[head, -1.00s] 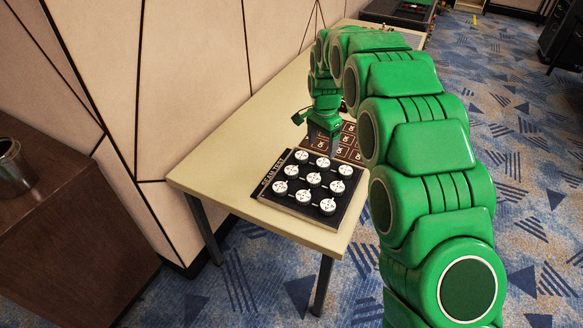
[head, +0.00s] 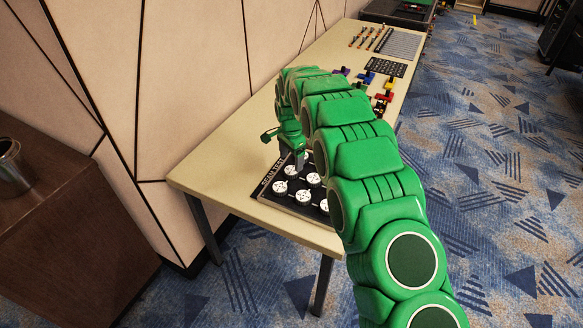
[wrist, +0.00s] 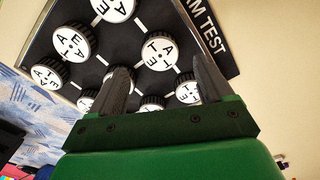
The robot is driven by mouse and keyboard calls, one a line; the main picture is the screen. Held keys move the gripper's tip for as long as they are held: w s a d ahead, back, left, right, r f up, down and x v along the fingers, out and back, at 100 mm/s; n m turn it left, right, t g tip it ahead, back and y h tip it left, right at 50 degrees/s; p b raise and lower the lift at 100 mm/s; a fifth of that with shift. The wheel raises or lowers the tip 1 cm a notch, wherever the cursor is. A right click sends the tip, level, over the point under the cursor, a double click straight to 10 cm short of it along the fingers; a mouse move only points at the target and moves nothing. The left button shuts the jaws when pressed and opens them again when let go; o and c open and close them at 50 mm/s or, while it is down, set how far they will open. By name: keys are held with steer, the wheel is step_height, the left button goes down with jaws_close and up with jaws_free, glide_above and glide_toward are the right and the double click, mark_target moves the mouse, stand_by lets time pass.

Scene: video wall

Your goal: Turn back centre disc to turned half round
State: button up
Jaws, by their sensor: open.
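A dark board (head: 262,188) with a grid of round white-topped black discs lies on the near end of the table. The centre disc of the row beside the lettered strip, apparently the back centre disc, shows in the head view (head: 291,171). In the wrist view this disc (wrist: 160,50) appears between my fingers, with black letters around its top. My gripper (head: 301,168) points down over the board, beside that disc in the head view. In the wrist view my gripper (wrist: 160,80) is open, one finger each side. I cannot tell whether the fingers touch it. My arm hides the board's right side.
Neighbouring discs (wrist: 72,42) stand close around the fingers. A strip lettered "TEST" (wrist: 205,30) runs along one board edge. Farther along the table (head: 230,150) are coloured parts (head: 386,97), a dark keypad panel (head: 381,66) and a grey rack (head: 398,44). The panelled wall is left.

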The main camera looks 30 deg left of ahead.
mark_target(291, 170)
step_height(291, 170, down, 5)
stand_by(0.3)
steer(key=c, duration=1)
steer(key=shift+c, duration=0.2)
steer(key=shift+n, duration=0.4)
